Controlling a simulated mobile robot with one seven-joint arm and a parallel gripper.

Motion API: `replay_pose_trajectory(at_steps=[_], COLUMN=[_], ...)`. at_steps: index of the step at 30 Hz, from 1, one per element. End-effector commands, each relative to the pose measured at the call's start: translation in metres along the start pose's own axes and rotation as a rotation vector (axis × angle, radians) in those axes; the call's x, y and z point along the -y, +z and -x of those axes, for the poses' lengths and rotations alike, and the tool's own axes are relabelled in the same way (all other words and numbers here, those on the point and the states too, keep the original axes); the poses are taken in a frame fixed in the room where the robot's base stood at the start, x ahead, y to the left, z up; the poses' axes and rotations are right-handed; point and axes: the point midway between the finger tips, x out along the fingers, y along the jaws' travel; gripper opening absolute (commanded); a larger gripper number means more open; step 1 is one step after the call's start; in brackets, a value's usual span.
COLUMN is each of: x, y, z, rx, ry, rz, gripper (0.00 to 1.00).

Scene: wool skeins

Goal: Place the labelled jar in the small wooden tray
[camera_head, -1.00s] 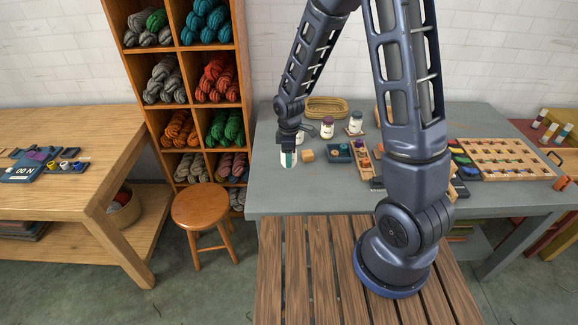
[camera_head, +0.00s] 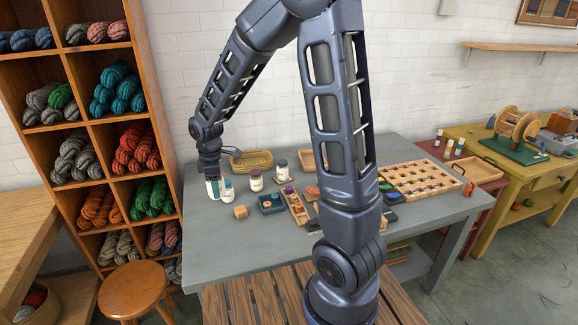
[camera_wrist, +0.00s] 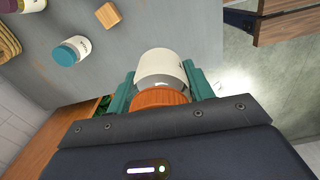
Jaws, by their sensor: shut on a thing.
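My gripper (camera_head: 212,187) is shut on a white jar (camera_wrist: 162,66) with an orange lid (camera_wrist: 160,97). The wrist view shows the jar between the two teal fingers, its lid towards the palm; I cannot read a label on it. In the head view the held jar is mostly covered by the fingers, above the left part of the grey table. A narrow wooden tray (camera_head: 304,220) with small things in it lies to the right of my gripper, near the middle of the table. Part of the tray's surroundings is hidden behind my arm.
A white jar with a teal lid (camera_head: 228,192) stands close right of my gripper. Two more jars (camera_head: 256,183) (camera_head: 282,174), a wooden block (camera_head: 240,212), a blue tray (camera_head: 263,210) and a basket (camera_head: 251,161) are nearby. The front left of the grey table (camera_head: 215,245) is clear.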

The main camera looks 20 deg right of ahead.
Motion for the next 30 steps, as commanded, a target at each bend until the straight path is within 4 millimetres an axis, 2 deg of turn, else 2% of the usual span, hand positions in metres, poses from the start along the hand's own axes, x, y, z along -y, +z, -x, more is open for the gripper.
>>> replay_pose_trajectory(at_steps=[5,7,14,21,26,30], x=[-0.057,-0.086,-0.177,-0.261,-0.309,-0.346], y=[0.012,0.021,0.065,0.129,0.181,0.231], z=[0.005,0.007,0.014,0.017,0.017,0.017], rx=[-0.004,-0.005,-0.010,-0.012,-0.011,-0.011], ry=[-0.002,-0.003,-0.004,-0.004,-0.004,-0.003], rz=[-0.083,-0.125,-0.262,-0.398,-0.485,-0.559], gripper=[0.23,0.23,0.23,0.23,0.23,0.23])
